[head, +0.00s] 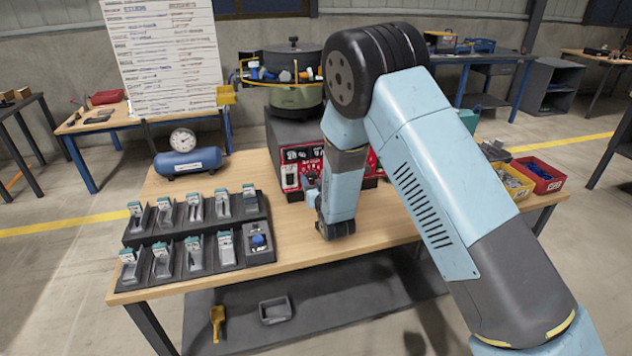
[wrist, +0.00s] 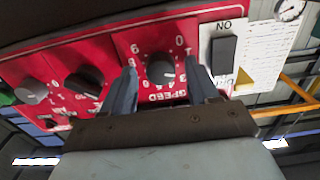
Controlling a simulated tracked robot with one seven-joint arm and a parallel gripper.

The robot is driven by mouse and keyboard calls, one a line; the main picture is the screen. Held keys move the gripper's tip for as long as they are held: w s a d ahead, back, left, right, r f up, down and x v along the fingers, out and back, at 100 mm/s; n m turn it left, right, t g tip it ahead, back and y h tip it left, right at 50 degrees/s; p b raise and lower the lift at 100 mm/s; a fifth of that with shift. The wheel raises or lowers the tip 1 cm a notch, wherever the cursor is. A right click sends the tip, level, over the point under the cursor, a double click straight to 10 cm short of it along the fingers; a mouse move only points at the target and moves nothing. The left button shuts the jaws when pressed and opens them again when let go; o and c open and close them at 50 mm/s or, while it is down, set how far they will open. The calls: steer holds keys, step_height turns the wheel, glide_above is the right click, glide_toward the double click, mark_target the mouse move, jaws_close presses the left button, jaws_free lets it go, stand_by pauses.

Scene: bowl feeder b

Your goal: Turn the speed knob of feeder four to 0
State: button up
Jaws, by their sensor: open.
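The feeder's red control panel (head: 301,156) faces the front of the table, below the feeder bowl (head: 296,97). My arm hides part of this panel. In the wrist view the panel appears turned over, and the dark round speed knob (wrist: 160,70) sits above the word SPEED. Numbers ring the knob, and a light mark shows on its lower right side. My gripper (wrist: 160,76) is open, with one finger on each side of the knob and a gap visible on both sides. My gripper also shows low beside the panel in the head view (head: 313,184). No feeder number is readable.
Two more knobs (wrist: 84,82) and (wrist: 31,90) and a dark switch (wrist: 223,50) flank the speed knob. On the table are a rack of small parts (head: 190,262), a blue tank with a gauge (head: 187,164) and a red bin (head: 538,174). The table's front middle is clear.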

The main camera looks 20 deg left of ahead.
steer(key=shift+d, duration=0.1)
steer(key=c, duration=1)
steer(key=shift+c, duration=0.2)
steer(key=n, duration=0.5)
steer(key=shift+n, duration=0.3)
steer(key=n, duration=0.6)
steer(key=shift+f, duration=0.1)
steer(key=o, duration=0.8)
steer(key=shift+o, duration=1.2)
steer(key=shift+a, duration=0.2)
